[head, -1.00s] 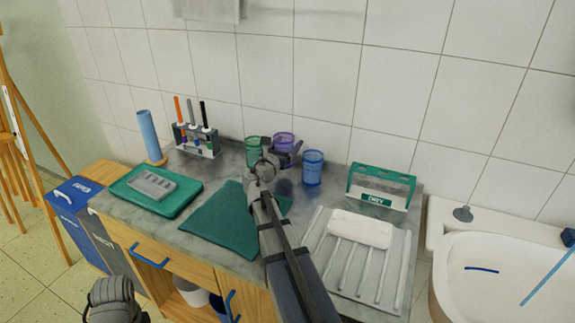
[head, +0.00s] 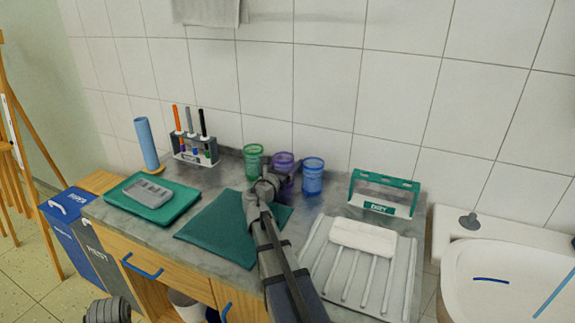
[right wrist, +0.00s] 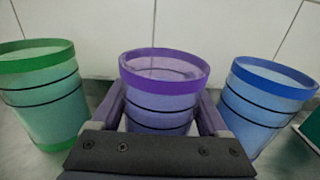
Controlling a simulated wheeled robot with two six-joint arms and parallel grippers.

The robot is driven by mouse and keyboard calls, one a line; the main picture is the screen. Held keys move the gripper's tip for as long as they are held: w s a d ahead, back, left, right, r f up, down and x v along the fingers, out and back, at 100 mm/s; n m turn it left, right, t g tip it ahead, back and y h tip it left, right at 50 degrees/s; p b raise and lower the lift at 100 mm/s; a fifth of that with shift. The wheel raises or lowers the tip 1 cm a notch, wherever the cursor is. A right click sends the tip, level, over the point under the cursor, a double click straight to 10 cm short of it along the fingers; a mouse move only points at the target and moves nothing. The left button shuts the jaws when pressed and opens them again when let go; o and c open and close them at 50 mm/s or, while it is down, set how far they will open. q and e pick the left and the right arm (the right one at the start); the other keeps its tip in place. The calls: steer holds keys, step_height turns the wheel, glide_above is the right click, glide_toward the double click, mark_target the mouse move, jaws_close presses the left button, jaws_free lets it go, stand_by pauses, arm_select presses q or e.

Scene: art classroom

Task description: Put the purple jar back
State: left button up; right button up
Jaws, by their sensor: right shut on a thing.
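The purple jar (head: 283,159) stands between the green jar (head: 253,158) and the blue jar (head: 313,176) at the back of the grey counter. My right gripper (head: 282,172) reaches it from the front and is shut around it. In the right wrist view the purple jar (right wrist: 162,90) is upright between both fingers, with the green jar (right wrist: 42,95) to its left and the blue jar (right wrist: 265,105) to its right, both apart from it. Its base is hidden behind the gripper, so contact with the counter cannot be seen.
A marker rack (head: 195,153) and blue roll (head: 147,143) stand back left. A green tray (head: 125,207) and dark green cloth (head: 215,235) lie in front. A green-white holder (head: 384,192) and ribbed white drainer (head: 330,262) are right, beside the sink (head: 500,262).

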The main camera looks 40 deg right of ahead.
steer(key=o, duration=1.4)
steer(key=shift+r, duration=0.15)
steer(key=v, duration=1.2)
